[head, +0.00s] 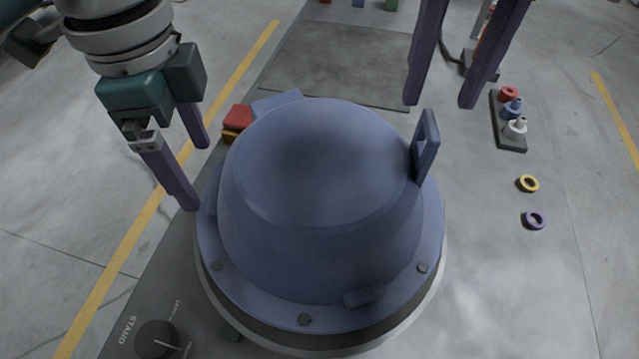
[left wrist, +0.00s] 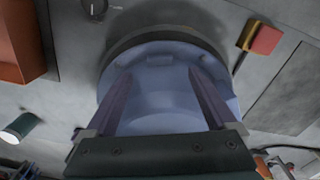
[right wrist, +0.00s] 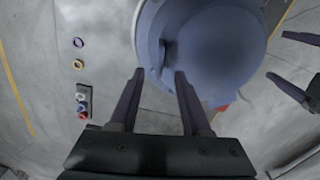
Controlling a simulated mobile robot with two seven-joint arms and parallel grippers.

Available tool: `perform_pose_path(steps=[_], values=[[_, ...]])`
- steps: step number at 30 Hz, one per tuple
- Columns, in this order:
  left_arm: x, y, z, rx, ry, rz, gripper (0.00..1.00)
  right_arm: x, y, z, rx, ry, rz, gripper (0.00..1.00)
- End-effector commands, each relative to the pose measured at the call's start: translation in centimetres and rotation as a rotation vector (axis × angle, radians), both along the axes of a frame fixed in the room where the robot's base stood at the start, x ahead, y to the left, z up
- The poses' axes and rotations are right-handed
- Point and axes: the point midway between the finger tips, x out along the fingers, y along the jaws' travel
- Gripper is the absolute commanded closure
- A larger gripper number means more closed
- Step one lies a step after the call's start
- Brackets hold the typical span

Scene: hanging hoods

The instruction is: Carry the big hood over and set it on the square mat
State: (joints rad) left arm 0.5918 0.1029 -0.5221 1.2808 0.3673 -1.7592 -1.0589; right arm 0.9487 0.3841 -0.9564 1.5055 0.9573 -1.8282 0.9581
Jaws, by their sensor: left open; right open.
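The big hood (head: 320,190) is a blue dome with a bolted flange, resting on a round dark stand with a pale rim. An upright loop handle (head: 427,148) is on its right side; any left handle is hidden. The square mat (head: 335,65) lies flat and dark grey beyond the hood. My left gripper (head: 197,176) is open and empty by the hood's left side; its wrist view shows the dome (left wrist: 165,85) beyond the fingers. My right gripper (head: 440,103) is open and empty above and beyond the right handle, which also shows in the right wrist view (right wrist: 165,52).
Red and yellow blocks (head: 237,120) lie left of the hood, near the mat. A dark rack with coloured rings (head: 510,120) stands at the right, with loose yellow (head: 528,184) and purple (head: 534,219) rings nearby. A dark knob (head: 157,339) is at the front left.

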Motion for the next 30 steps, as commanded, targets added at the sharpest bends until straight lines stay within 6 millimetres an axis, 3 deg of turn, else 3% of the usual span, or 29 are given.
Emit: perform_pose_path(steps=[9, 23, 30], values=[[-0.1, 0.0, -4.7, 0.001, 0.003, 0.000, 0.10, 0.0, -0.1, -4.8, -0.002, 0.001, -0.001, 0.53], [0.0, 0.0, -5.7, 0.000, -0.001, -0.001, 0.10, 0.0, 0.0, -5.7, -0.001, -0.001, 0.000, 0.53], [0.0, 0.0, -5.7, 0.000, -0.001, -0.001, 0.37, 0.0, 0.0, -5.7, -0.001, -0.001, 0.000, 0.80]])
